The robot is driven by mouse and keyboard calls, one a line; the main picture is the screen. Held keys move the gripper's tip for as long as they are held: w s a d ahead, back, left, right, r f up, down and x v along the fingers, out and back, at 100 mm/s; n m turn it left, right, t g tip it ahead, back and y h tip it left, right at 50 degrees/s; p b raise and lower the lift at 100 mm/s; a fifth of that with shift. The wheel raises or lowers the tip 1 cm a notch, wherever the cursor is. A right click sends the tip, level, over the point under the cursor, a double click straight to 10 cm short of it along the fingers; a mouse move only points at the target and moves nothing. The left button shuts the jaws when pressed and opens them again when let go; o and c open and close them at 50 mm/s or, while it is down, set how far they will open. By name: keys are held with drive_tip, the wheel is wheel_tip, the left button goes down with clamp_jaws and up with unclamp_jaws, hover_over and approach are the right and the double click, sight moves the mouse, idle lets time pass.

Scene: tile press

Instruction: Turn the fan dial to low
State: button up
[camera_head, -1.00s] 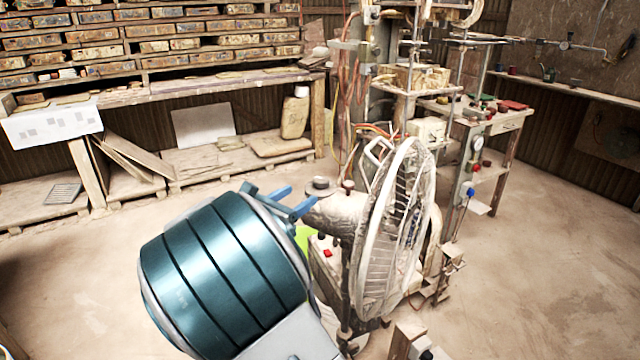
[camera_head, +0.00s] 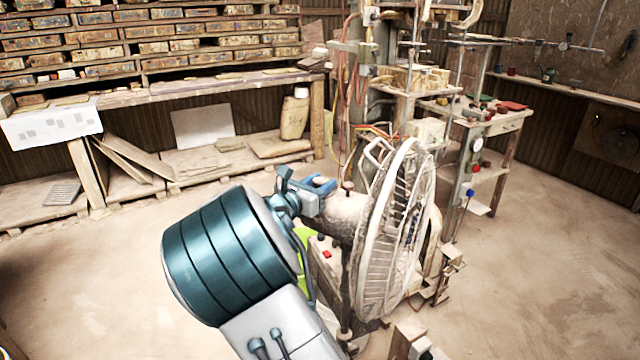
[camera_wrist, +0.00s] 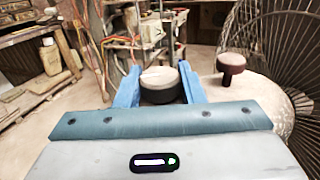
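The fan (camera_head: 390,235) has a pale wire cage and a worn motor housing (camera_head: 345,212). A round dark dial with a pale top (camera_wrist: 161,84) sits on the housing, seen in the wrist view. My gripper (camera_wrist: 160,84) is open, with its blue fingers on the left and right of the dial. I cannot tell whether the fingers touch it. In the head view my gripper (camera_head: 322,184) is over the top of the housing and hides most of the dial. The dial's setting marks cannot be read.
A dark mushroom-shaped knob (camera_wrist: 231,66) stands on the housing right of the dial, close to my right finger; it also shows in the head view (camera_head: 348,187). The fan cage (camera_wrist: 285,60) rises farther right. A box with a red button (camera_head: 326,254) is below the housing.

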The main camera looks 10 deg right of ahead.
drive_tip(key=shift+c, duration=1.2)
drive_tip(key=shift+r+p, duration=0.2)
drive_tip(key=shift+p, duration=0.45)
drive_tip(key=shift+r+m+g+h+p, duration=0.1)
drive_tip(key=shift+m+g+h+p, duration=0.55)
drive_tip(key=shift+g+p, duration=0.35)
drive_tip(key=m+g+h+p, duration=0.1)
drive_tip(key=m+g+p, duration=0.1)
drive_tip(key=p, duration=0.2)
drive_tip(key=shift+w+g+h, duration=0.1)
drive_tip(key=shift+g+h, duration=0.25)
drive_tip(key=shift+g, duration=0.05)
drive_tip(key=m+g+h+p, duration=0.1)
drive_tip(key=m+g+p, duration=0.1)
drive_tip(key=g, duration=0.1)
drive_tip(key=shift+m+g, duration=0.3)
drive_tip(key=shift+m, duration=0.05)
drive_tip(key=shift+f+m+g+p, duration=0.15)
drive_tip(key=shift+m+g+p, duration=0.4)
drive_tip(key=shift+g, duration=0.45)
drive_tip(key=shift+f+m+g+p, duration=0.1)
drive_tip(key=shift+m+g+p, duration=0.3)
drive_tip(key=shift+m+g, duration=0.45)
drive_tip(key=shift+g, duration=0.45)
